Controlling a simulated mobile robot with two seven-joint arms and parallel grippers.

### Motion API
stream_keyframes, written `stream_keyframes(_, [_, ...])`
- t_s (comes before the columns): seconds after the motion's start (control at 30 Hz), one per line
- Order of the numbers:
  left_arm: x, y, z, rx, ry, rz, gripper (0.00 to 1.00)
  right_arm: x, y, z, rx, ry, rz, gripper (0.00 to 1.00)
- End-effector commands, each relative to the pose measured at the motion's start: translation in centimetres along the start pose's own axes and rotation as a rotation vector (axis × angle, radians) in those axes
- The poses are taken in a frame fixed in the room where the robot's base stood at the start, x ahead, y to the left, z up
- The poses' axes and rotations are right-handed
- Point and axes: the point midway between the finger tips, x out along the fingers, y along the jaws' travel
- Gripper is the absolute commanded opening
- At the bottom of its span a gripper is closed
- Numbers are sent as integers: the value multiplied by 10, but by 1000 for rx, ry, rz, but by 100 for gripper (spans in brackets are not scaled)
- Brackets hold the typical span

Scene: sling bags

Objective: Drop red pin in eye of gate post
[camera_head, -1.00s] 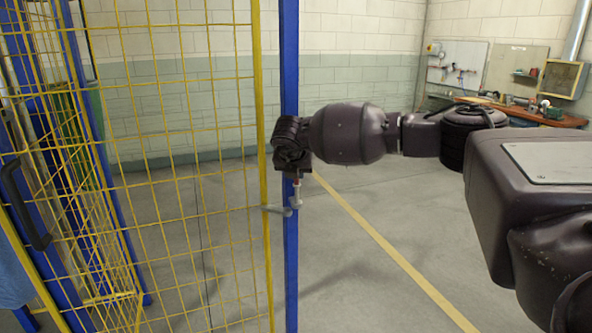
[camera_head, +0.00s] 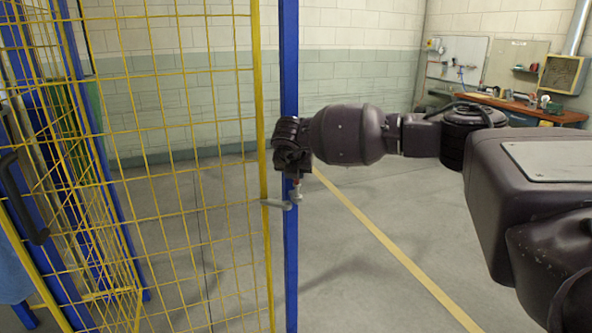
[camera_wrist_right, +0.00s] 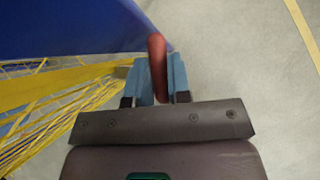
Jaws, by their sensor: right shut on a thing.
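The blue gate post (camera_head: 290,250) stands upright in the head view, right of the yellow mesh gate (camera_head: 200,150). A grey metal fitting (camera_head: 277,204) joins gate edge and post, and a small grey piece (camera_head: 296,193) sits on the post just above it. My right gripper (camera_head: 295,179) points down in front of the post, over this piece. In the right wrist view my right gripper (camera_wrist_right: 160,80) is shut on the red pin (camera_wrist_right: 157,62), between its blue fingers beside the blue post (camera_wrist_right: 70,25). The eye itself is not clear to see. My left gripper is not in view.
A black handle (camera_head: 25,200) is on the blue frame at the left. A workbench (camera_head: 520,108) stands far off by the back wall. The floor right of the post is open, with a yellow line (camera_head: 400,268).

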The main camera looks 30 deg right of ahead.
Motion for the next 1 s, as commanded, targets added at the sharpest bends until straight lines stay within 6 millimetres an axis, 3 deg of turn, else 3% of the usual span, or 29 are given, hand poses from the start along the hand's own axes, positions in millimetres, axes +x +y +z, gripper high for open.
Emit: stream_keyframes(1.0, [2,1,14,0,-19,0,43,17,0,-13,-1,1,0,0])
